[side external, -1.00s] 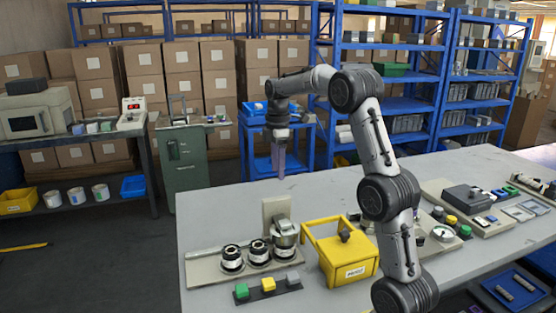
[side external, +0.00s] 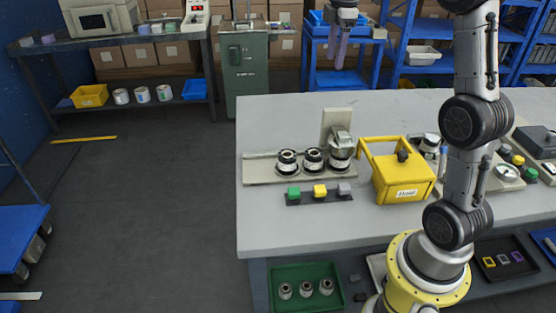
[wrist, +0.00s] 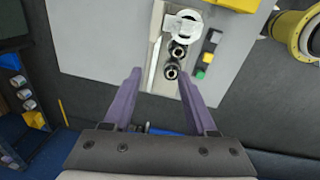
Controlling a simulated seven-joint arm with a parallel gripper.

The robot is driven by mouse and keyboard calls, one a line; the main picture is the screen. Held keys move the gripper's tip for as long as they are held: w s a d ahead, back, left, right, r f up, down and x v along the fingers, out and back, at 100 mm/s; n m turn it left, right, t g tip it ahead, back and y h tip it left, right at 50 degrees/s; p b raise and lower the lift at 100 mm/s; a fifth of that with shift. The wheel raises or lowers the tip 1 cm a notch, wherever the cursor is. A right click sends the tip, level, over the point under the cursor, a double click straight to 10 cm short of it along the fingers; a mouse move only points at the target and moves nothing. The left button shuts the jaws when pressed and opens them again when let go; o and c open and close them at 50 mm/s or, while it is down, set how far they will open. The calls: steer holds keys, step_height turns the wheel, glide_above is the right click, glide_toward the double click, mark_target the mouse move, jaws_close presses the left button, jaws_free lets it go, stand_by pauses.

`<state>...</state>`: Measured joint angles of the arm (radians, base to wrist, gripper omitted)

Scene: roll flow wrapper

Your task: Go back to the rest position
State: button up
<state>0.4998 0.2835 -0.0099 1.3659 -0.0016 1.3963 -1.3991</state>
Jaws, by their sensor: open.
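My gripper (side external: 340,52) hangs fingers-down past the back edge of the grey table (side external: 270,225), at the top of the side view. Its two purple fingers stand apart with nothing between them; the wrist view shows the open gap (wrist: 160,78). The beige roll station (side external: 262,170) on the table carries dark rolls (side external: 313,158) and a metal roller unit (side external: 340,148). The wrist view also shows the rolls (wrist: 171,71), beyond the fingertips and apart from them. The top of my arm is cut off in the side view.
A yellow box (side external: 402,185) with a handle stands right of the station. Green, yellow and grey blocks (side external: 320,191) lie in front of it. A blue cart (side external: 335,38) stands behind the table. A green tray (side external: 307,290) with metal parts is below. The table's left front is clear.

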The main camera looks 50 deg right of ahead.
steer(key=s+a+r+t, duration=0.1)
steer(key=s+a+r, duration=0.1)
steer(key=s+a, duration=0.45)
steer(key=s+a+r+t, duration=0.2)
steer(key=s+a+r, duration=0.15)
steer(key=a, duration=0.55)
steer(key=s+a+f+m, duration=0.3)
steer(key=s+f+m, duration=0.2)
steer(key=s+f, duration=0.1)
steer(key=s+a+f+m+t, duration=0.1)
steer(key=s+a+f+m, duration=0.1)
steer(key=s+f+m, duration=0.3)
steer(key=shift+s+a+f+t+y, duration=0.3)
steer(key=shift+s+a+f, duration=0.15)
steer(key=shift+s, duration=0.35)
steer(key=shift+c, duration=0.3)
